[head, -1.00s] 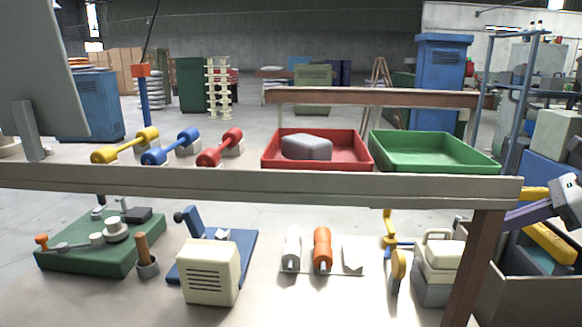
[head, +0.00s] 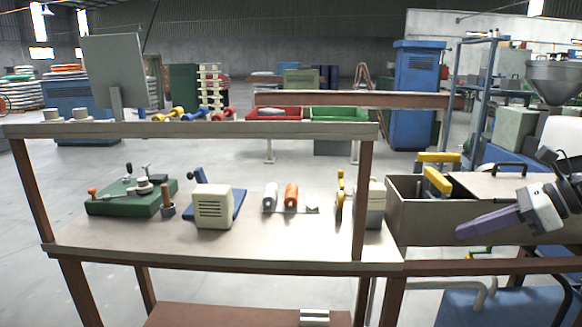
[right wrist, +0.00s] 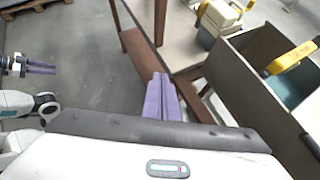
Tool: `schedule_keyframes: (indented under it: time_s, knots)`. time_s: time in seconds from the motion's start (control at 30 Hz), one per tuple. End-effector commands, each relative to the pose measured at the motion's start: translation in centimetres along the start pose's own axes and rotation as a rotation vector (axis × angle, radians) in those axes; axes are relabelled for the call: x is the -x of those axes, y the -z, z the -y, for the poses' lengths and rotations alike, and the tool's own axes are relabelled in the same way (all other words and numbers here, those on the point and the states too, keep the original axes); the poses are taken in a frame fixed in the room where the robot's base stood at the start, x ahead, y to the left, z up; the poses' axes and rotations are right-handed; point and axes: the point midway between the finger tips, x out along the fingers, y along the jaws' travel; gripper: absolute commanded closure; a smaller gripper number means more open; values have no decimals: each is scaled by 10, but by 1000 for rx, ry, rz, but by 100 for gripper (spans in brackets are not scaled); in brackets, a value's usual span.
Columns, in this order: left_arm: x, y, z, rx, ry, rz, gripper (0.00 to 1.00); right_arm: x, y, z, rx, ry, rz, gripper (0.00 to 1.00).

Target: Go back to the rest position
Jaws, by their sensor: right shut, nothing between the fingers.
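My right gripper (head: 462,231) is at the right in the head view, with its purple fingers shut and empty. It hangs in front of the brown bin, apart from the bench. Its fingers also show together in the right wrist view (right wrist: 162,97), over the floor beside the bench frame. My left gripper (right wrist: 52,68) shows small at the left edge of the right wrist view, over open floor. Whether it is open or shut is unclear. It is not in the head view. A white spool (head: 270,196) and an orange spool (head: 291,195) stand on the bench.
The bench (head: 290,241) has an upper shelf (head: 200,130) and posts. A brown bin (head: 428,221) with yellow-handled items stands at its right, near my right gripper. A green base, a cream box and a blue plate are on the bench. Floor at the left is clear.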

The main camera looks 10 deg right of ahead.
Motion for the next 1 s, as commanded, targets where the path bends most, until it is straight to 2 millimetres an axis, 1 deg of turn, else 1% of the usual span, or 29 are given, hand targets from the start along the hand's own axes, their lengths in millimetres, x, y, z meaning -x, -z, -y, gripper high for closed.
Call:
schedule_keyframes:
  time_s: [0.03, 0.17, 0.27, 0.37, 0.4, 0.47, 0.5, 0.57, 0.6, 0.63, 0.67, 0.7, 0.77, 0.8, 0.87, 0.9, 0.97, 1.0]
  knots:
    - [1, -2, 0, 1, 0, 4, 69, -16, 0, -6, -20, -23, 21, 100]
    - [-1, 2, 2, 0, 3, -4, 69, -51, -7, -24, -83, -77, 91, 100]
    - [-3, 8, 3, -3, 5, -14, 69, -80, -11, -41, -155, -127, 157, 100]
    - [-3, 9, 3, -3, 5, -16, 69, -116, -14, -64, -267, -193, 238, 100]
    - [-3, 9, 3, -3, 5, -16, 69, -132, -15, -76, -332, -226, 280, 100]
    - [-3, 9, 3, -3, 5, -15, 69, -157, -16, -96, -459, -281, 349, 100]
    - [-3, 9, 3, -3, 5, -15, 69, -174, -15, -110, -567, -320, 401, 100]
    - [-3, 8, 3, -3, 5, -15, 69, -198, -10, -132, -764, -378, 480, 100]
    - [-3, 8, 3, -3, 5, -15, 69, -211, -5, -144, -912, -410, 531, 100]
    - [-3, 8, 3, -3, 5, -14, 69, -220, 2, -151, -1030, -430, 566, 100]
    - [-3, 8, 3, -3, 4, -14, 69, -228, 9, -158, -1151, -446, 599, 100]
    - [-3, 8, 3, -3, 4, -13, 69, -238, 22, -166, -1318, -460, 638, 100]
    - [-2, 7, 3, -2, 4, -12, 69, -252, 47, -176, -1577, -466, 688, 100]
    - [-2, 6, 3, -2, 4, -11, 69, -260, 67, -184, -1756, -461, 714, 100]
    - [-2, 5, 2, -2, 3, -9, 69, -271, 104, -197, -2032, -434, 747, 100]
    - [-2, 5, 2, -2, 3, -8, 69, -278, 132, -209, -2219, -402, 761, 100]
    - [-2, 4, 2, -1, 3, -7, 69, -285, 172, -228, -2475, -342, 775, 100]
    - [-2, 4, 2, -1, 3, -6, 69, -288, 198, -242, -2631, -294, 779, 100]
